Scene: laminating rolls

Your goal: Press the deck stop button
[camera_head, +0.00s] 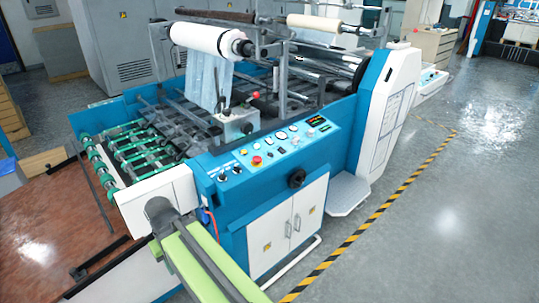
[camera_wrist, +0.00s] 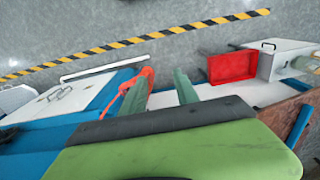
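The blue and white laminating machine (camera_head: 262,188) has a sloped control panel (camera_head: 285,143). A red mushroom button on a yellow base (camera_head: 257,160) sits on the panel's left part. A smaller red knob (camera_head: 255,95) stands above a grey box (camera_head: 236,125) on the deck; I cannot tell which is the deck stop button. My green arm reaches up from the bottom in the head view, near the machine's front left corner; its fingers cannot be made out there. In the wrist view my gripper (camera_wrist: 161,76) has two dark green fingers apart with nothing between them. No button is clear there.
Green-ringed rollers (camera_head: 130,150) lie left of the panel. A brown table (camera_head: 60,235) is at the left. A white film roll (camera_head: 212,40) hangs above the deck. Open floor (camera_head: 440,220) lies right of the striped tape (camera_head: 390,203). The wrist view shows a red tray (camera_wrist: 232,68).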

